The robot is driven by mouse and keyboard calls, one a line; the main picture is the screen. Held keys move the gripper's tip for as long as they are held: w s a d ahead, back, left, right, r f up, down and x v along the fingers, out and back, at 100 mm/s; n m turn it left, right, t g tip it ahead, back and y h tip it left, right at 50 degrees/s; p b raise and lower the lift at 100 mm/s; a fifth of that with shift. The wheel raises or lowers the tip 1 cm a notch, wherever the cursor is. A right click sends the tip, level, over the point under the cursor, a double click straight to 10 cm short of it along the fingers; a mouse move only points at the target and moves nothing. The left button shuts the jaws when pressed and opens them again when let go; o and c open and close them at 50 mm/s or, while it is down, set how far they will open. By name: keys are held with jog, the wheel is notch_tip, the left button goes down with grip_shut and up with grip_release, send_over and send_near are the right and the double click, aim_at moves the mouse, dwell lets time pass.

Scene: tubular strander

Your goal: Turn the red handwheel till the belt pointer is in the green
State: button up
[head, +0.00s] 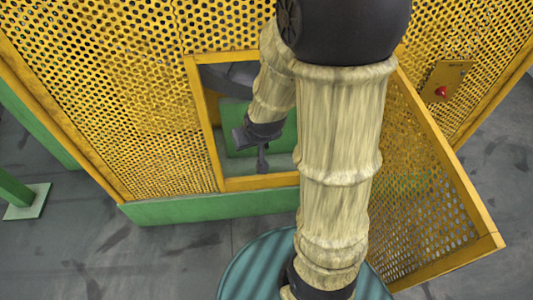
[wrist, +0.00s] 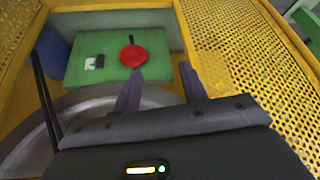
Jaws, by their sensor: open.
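The red handwheel (wrist: 132,56) shows in the wrist view on a green panel (wrist: 112,76), beyond my fingertips. It has a dark knob or hub near its top. A small white and black plate (wrist: 94,62) sits left of the wheel; I cannot make out a belt pointer or green zone on it. My gripper (wrist: 160,84) is open and empty, its two dark fingers apart and short of the wheel. In the head view my gripper (head: 262,158) is at the guard opening, and the wheel does not show there.
A yellow mesh guard (head: 120,90) frames the opening. Its mesh door (head: 425,205) stands open at the right. A box with a red button (head: 441,91) is on the mesh. A curved grey metal part (wrist: 35,135) and a blue object (wrist: 50,52) lie left in the wrist view.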

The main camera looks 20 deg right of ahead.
jog(key=w+d+f+m+t+b, duration=0.15)
jog(key=w+f+b, duration=0.25)
jog(key=f+b, duration=0.4)
jog(key=w+d+f+t+b, duration=0.2)
jog(key=w+f+t+b, duration=0.15)
jog(key=f+b, duration=0.45)
jog(key=w+d+f+m+t+b, duration=0.15)
jog(key=w+f+b, duration=0.35)
jog(key=f, duration=0.6)
jog(key=d+f+m+t+h+b, duration=0.1)
jog(key=d+f+t+h+b, duration=0.1)
jog(key=f+b, duration=0.6)
jog(key=d+f+m+t+h+b, duration=0.2)
jog(key=d+f+b, duration=0.3)
jog(key=f+b, duration=0.3)
jog(key=shift+f+t+h+b, duration=0.25)
jog(key=shift+t+h+b, duration=0.25)
jog(key=shift+t+b, duration=0.15)
jog(key=shift+w, duration=0.1)
